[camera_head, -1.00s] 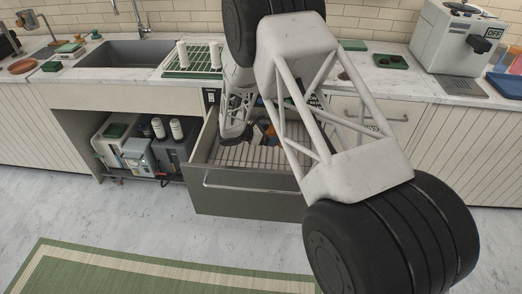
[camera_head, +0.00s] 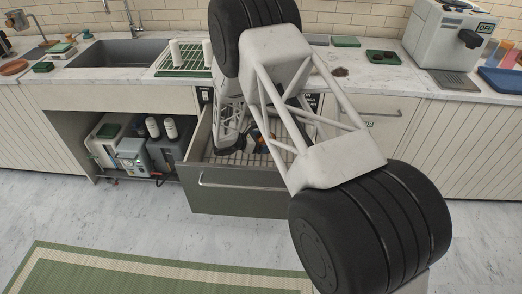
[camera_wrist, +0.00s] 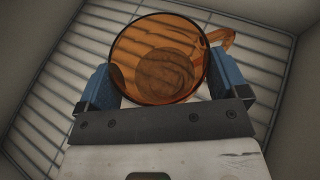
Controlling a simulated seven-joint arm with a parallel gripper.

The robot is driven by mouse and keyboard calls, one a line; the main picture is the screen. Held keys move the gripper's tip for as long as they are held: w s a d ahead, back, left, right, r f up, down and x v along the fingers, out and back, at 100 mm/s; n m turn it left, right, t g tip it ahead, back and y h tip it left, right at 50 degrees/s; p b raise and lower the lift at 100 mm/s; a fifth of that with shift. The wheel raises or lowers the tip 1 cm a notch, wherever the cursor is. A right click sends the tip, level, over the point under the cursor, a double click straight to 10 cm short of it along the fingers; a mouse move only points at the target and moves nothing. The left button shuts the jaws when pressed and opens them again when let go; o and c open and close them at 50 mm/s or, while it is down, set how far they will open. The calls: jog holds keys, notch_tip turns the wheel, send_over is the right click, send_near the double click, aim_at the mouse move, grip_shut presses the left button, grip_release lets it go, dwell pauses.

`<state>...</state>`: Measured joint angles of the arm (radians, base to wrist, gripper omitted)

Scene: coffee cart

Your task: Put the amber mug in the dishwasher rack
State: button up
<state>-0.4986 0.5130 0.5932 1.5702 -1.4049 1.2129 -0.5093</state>
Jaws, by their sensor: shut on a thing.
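The amber mug (camera_wrist: 158,58) is a see-through orange mug with its handle to the right in the wrist view. My gripper (camera_wrist: 160,88) is shut on it, with a blue finger pad on each side of its wall. The mug is over the slatted dishwasher rack (camera_wrist: 55,95) inside the pulled-out drawer; I cannot tell whether it touches the slats. In the head view the rack (camera_head: 222,158) shows within the open drawer, and my gripper (camera_head: 258,141) is down inside it, largely hidden by my arm, with only a bit of orange visible.
The drawer's grey front (camera_head: 235,190) and side walls surround my gripper. A green drying rack (camera_head: 183,58) and a sink (camera_head: 120,52) are on the counter at left. A coffee machine (camera_head: 447,38) stands at right.

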jog(key=shift+f, duration=0.6)
jog(key=shift+f, duration=1.85)
jog(key=shift+f, duration=0.1)
jog(key=o, duration=0.7)
jog(key=shift+c, duration=0.2)
jog(key=shift+a, duration=0.15)
jog(key=shift+v, duration=2.65)
